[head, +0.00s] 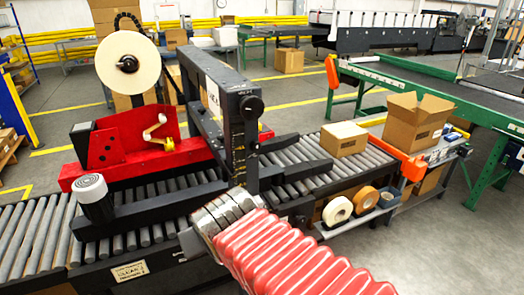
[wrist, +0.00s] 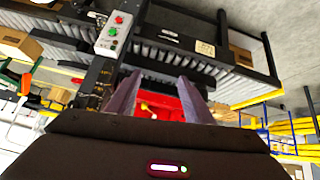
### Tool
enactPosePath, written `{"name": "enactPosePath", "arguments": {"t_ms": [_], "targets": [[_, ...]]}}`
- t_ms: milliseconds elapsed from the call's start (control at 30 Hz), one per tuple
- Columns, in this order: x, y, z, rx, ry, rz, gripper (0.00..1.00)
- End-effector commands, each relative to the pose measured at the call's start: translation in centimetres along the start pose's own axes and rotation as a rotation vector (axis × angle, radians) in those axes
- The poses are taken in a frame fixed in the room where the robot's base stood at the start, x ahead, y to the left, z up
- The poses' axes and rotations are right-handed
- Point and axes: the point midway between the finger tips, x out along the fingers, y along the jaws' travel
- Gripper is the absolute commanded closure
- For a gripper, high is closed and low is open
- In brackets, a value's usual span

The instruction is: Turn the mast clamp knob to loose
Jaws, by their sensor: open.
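A round black knob (head: 250,103) is on the upper side of the dark mast (head: 243,150) of the carton sealer; I take it for the mast clamp knob. Its setting cannot be read. I cannot make out the knob in the wrist view. My gripper (wrist: 160,80) shows in the wrist view with its two fingers apart and nothing held between them. The red sealer body (wrist: 163,104) lies beyond the gap. In the head view my arm, in a red bellows cover, reaches in from below toward the mast, and the fingers cannot be made out.
A roller conveyor (head: 35,230) runs under the sealer, with a closed carton (head: 343,138) on its right part. A tape reel (head: 128,62) stands high at left. A control box (wrist: 115,32) with red and green buttons is near the fingers' far side. Tape rolls (head: 338,211) lie on a shelf.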

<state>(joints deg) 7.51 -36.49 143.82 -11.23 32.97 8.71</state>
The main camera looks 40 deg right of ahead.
Motion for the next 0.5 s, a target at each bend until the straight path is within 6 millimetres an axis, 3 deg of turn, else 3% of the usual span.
{"name": "enactPosePath", "arguments": {"t_ms": [200,500], "targets": [[3.3,6.7,-4.0,0.055,0.165,0.128,0.53],[5.6,14.8,-7.3,0.076,0.384,0.232,0.53]]}}
